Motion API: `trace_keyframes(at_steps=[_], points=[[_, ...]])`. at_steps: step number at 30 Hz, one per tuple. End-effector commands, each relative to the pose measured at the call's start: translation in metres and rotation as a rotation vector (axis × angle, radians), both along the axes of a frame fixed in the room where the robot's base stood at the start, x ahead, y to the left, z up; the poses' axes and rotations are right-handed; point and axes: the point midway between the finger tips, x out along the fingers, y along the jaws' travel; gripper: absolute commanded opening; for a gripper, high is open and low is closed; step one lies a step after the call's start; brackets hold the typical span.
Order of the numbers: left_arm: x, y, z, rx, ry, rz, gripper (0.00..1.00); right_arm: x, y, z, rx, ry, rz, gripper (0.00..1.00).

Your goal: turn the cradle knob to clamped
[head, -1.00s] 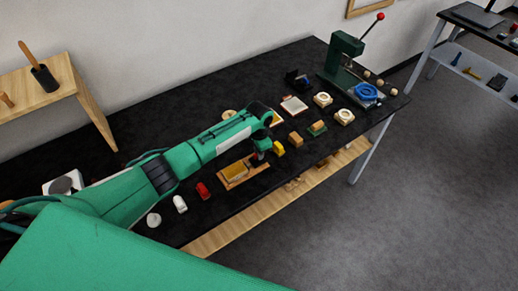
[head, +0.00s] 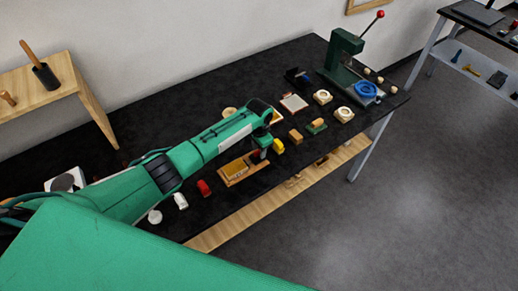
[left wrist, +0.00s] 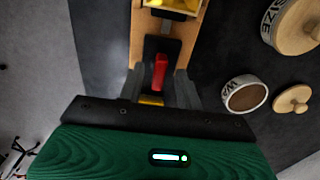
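The cradle (head: 228,181) is a wooden board with a yellow-gold block on it, near the table's front edge in the head view. Its board shows at the top of the left wrist view (left wrist: 200,28). The red knob (left wrist: 159,72) on a dark mount lies between the fingers of my left gripper (left wrist: 160,90). The fingers stand apart on either side of it, and I see gaps between them and the red part. In the head view my left gripper (head: 263,154) hangs over the cradle's right end. My right gripper is not in view.
A yellow piece (head: 278,146) and a wooden block (head: 295,136) stand just right of the cradle; a red piece (head: 203,188) stands left. Round containers (left wrist: 245,95) lie beside the gripper. A green press (head: 343,60) stands at the far end.

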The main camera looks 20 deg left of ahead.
Motion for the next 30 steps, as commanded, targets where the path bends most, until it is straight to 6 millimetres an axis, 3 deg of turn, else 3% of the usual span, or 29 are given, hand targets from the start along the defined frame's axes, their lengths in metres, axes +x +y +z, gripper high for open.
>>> trace_keyframes(at_steps=[8, 13, 30], points=[[-0.001, 0.0, 0.0, 0.0, 0.001, -0.001, 0.35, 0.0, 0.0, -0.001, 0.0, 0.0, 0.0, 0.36], [0.0, 0.0, 0.012, -0.001, 0.0, -0.001, 0.35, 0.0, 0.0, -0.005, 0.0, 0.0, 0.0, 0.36], [0.0, 0.0, 0.122, 0.0, -0.001, -0.001, 0.35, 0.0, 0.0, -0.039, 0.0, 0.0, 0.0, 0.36]])
